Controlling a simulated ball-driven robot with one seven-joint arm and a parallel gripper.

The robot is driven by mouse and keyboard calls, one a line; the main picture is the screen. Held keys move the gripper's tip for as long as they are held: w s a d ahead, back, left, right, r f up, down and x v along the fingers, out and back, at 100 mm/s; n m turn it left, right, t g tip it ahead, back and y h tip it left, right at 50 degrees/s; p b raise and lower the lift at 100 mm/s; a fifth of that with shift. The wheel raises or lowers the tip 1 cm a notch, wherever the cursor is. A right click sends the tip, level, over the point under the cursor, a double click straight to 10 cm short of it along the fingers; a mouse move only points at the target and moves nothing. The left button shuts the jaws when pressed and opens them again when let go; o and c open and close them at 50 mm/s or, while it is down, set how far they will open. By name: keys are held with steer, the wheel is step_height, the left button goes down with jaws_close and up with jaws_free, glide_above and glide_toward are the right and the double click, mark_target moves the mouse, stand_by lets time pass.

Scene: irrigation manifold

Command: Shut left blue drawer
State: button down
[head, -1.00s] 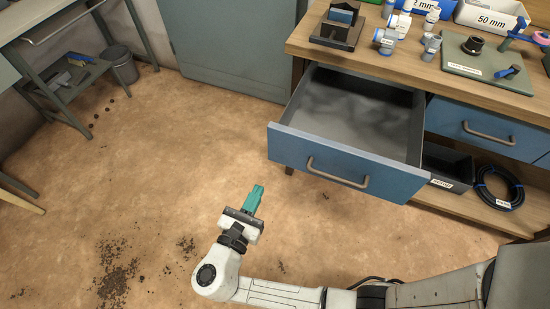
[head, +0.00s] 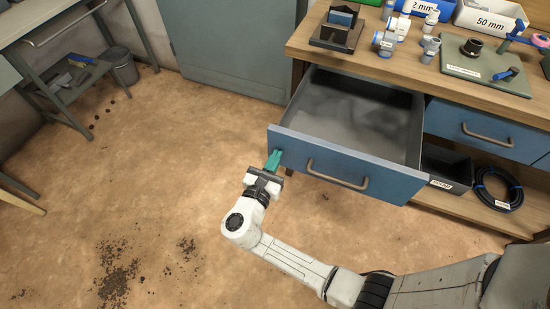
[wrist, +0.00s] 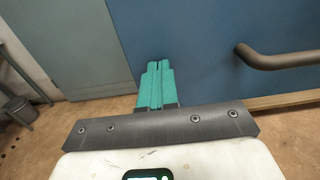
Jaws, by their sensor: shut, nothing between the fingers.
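The left blue drawer (head: 347,165) stands pulled out of the wooden bench, and its grey inside looks empty. Its dark bar handle (head: 337,176) runs along the front; the handle's left end also shows at the right of the wrist view (wrist: 275,60). My gripper (head: 273,161) has teal fingers, shut with nothing between them. The fingertips are at the left end of the drawer front, left of the handle. In the wrist view the fingers (wrist: 157,85) point at the blue front panel (wrist: 200,45); I cannot tell whether they touch it.
The right blue drawer (head: 485,130) is shut. A black bin (head: 447,165) and a coiled black hose (head: 499,188) sit on the lower shelf. Fittings and a green board (head: 487,68) stand on the bench top. The floor left of the drawer is mostly clear.

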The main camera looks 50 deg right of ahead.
steer(key=shift+d, duration=0.1)
steer(key=b+x, duration=0.5)
steer(key=x, duration=1)
steer(key=b+x, duration=0.5)
steer(key=x, duration=1.1)
steer(key=shift+f, duration=0.25)
steer(key=shift+w+d+b, duration=0.1)
steer(key=shift+d+b, duration=0.15)
steer(key=shift+b, duration=0.1)
steer(key=shift+w+r, duration=0.1)
steer(key=shift+r, duration=0.15)
steer(key=shift+d, duration=0.1)
